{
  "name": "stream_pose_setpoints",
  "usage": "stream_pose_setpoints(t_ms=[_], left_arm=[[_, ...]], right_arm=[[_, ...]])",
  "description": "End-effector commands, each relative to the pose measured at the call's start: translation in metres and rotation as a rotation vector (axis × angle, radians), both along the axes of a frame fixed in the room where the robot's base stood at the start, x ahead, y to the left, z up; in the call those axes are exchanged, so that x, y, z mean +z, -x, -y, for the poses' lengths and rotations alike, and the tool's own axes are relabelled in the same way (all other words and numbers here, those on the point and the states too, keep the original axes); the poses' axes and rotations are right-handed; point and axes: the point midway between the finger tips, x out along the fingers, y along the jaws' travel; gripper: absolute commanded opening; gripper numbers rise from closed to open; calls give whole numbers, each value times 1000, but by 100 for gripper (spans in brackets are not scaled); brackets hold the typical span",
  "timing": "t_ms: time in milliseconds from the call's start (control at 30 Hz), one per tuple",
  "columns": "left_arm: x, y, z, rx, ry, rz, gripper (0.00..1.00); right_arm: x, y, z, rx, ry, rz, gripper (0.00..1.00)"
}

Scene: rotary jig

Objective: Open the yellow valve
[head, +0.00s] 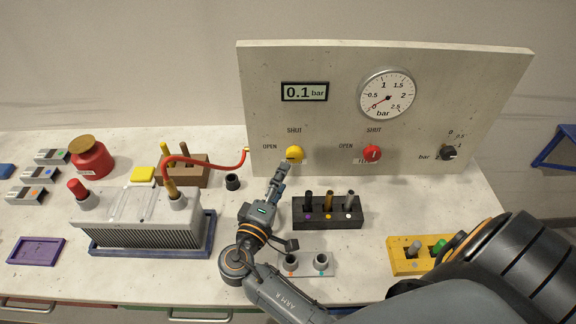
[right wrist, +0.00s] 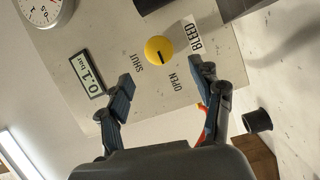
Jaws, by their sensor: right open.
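The yellow valve (head: 295,154) is a round knob on the upright panel, with OPEN printed to its left and SHUT above it. In the right wrist view the yellow valve (right wrist: 158,49) has a short dark mark on its face, and a BLEED label sits beside it. My right gripper (head: 284,171) is in front of and just below the knob, partly covering the panel there. In the right wrist view my right gripper (right wrist: 162,87) is open and empty, its fingers spread either side of the knob's line and seemingly short of it. My left gripper is out of view.
The panel (head: 450,85) also carries a red valve (head: 372,153), a black dial (head: 448,152), a gauge (head: 388,94) near 0 and a display (head: 304,91) reading 0.1 bar. A red hose (head: 215,164) lies left; a dark block (head: 328,213) stands below.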

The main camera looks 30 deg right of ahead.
Motion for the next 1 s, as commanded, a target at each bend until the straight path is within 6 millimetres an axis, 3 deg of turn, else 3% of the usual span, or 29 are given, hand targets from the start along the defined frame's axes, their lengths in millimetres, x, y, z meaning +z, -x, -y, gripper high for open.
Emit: stream_pose_setpoints(t_ms=[100,300,867,1000], left_arm=[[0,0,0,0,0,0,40],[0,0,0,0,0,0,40],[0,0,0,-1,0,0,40],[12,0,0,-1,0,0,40]], right_arm=[[-1,14,-18,0,-2,-2,65],[-1,26,-35,0,-1,-1,65],[0,28,-38,0,1,1,65],[12,28,-38,0,0,1,65]])
